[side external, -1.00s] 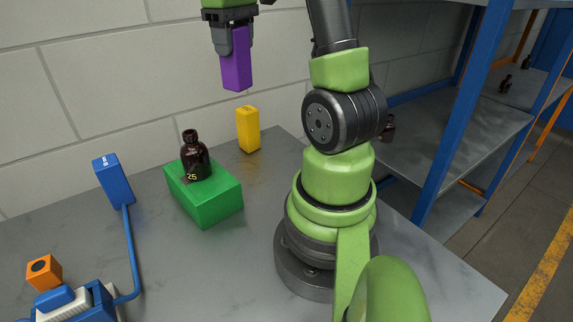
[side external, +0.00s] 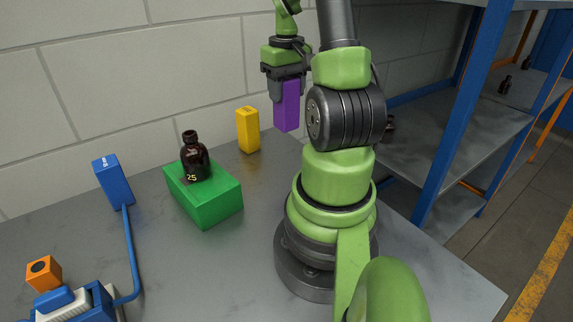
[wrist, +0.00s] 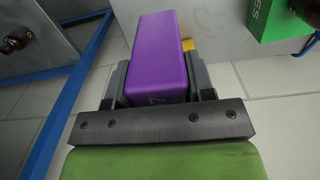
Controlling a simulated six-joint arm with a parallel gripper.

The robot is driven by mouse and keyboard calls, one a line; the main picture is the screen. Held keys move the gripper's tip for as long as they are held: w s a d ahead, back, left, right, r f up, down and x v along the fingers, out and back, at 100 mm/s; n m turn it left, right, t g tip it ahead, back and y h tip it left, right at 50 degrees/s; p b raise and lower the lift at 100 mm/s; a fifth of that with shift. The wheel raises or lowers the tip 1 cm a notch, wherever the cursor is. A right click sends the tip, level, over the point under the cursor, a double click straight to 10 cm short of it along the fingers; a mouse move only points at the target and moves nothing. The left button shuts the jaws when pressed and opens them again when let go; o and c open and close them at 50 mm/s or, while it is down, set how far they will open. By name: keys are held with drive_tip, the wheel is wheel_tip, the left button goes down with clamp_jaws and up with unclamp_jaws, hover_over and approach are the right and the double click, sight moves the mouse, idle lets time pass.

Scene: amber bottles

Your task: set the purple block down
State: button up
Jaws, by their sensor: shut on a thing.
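The purple block (side external: 287,106) is upright between the fingers of my gripper (side external: 289,86), which is shut on it. In the side view the block hangs right of the yellow block and left of my arm's elbow joint, in front of the wall. It looks raised above the table (side external: 262,200), though its lower end is near the table's back edge in the picture. In the wrist view the purple block (wrist: 158,55) fills the space between the fingers, its far end pointing away from the camera.
A yellow block (side external: 248,130) stands at the table's back. Left of it, an amber bottle (side external: 194,158) stands on a green box (side external: 208,203). A blue upright device (side external: 113,181) and an orange block (side external: 44,272) are further left. A blue-framed shelf (side external: 450,130) stands right.

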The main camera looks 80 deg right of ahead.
wheel_tip(320, 180, down, 11)
drive_tip(key=shift+r, duration=0.15)
idle(0.4)
drive_tip(key=o, duration=1)
